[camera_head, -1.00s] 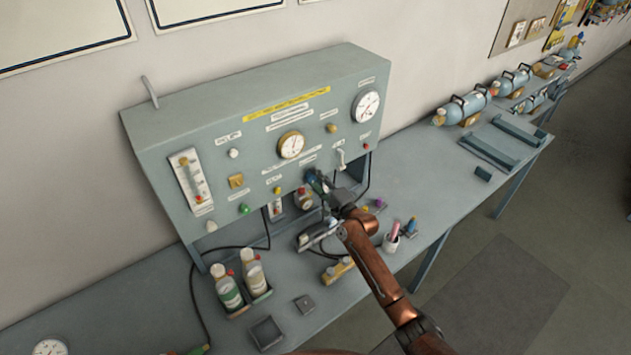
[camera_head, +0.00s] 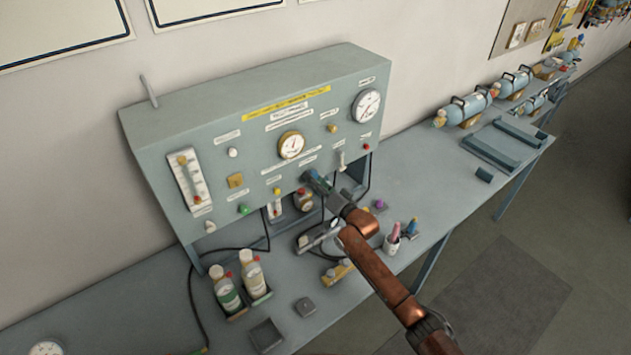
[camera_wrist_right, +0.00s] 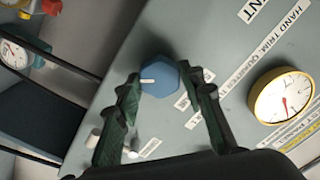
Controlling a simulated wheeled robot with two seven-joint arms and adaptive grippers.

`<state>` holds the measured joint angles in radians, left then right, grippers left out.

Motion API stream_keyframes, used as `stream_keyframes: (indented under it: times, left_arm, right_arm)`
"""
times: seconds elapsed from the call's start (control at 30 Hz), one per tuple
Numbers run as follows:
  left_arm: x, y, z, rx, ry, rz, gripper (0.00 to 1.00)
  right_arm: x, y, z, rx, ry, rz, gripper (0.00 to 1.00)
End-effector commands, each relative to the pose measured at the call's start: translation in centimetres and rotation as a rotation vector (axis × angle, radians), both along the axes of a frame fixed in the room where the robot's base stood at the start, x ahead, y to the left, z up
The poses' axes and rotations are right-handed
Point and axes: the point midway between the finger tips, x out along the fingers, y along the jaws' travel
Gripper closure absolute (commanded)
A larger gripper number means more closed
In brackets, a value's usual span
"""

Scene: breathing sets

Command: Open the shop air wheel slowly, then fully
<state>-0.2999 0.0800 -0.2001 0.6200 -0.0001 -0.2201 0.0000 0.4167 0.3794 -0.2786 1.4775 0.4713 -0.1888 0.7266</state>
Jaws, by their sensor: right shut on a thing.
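A blue faceted wheel (camera_wrist_right: 160,76) with a white pointer mark sits on the sloping face of the grey-green panel (camera_head: 225,125). My right gripper (camera_wrist_right: 163,84) has one dark finger on each side of it, shut on it. In the head view the right gripper (camera_head: 314,180) meets the panel's lower front and mostly hides the wheel. A yellow-rimmed gauge (camera_head: 291,145) is just above; it also shows in the wrist view (camera_wrist_right: 283,94). My left gripper is not in view.
A white lever (camera_head: 340,160) is close right of the gripper. Two labelled bottles (camera_head: 240,280) stand front left. A white-faced gauge (camera_head: 366,105) is at the panel's upper right.

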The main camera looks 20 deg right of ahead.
Motion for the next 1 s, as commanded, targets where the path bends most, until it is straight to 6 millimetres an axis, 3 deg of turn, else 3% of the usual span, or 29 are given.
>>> stream_keyframes:
  times: [1.0]
  left_arm:
    - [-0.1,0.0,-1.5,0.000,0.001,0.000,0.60]
  right_arm:
    - [0.0,0.0,-0.2,-0.910,-0.328,0.000,0.88]
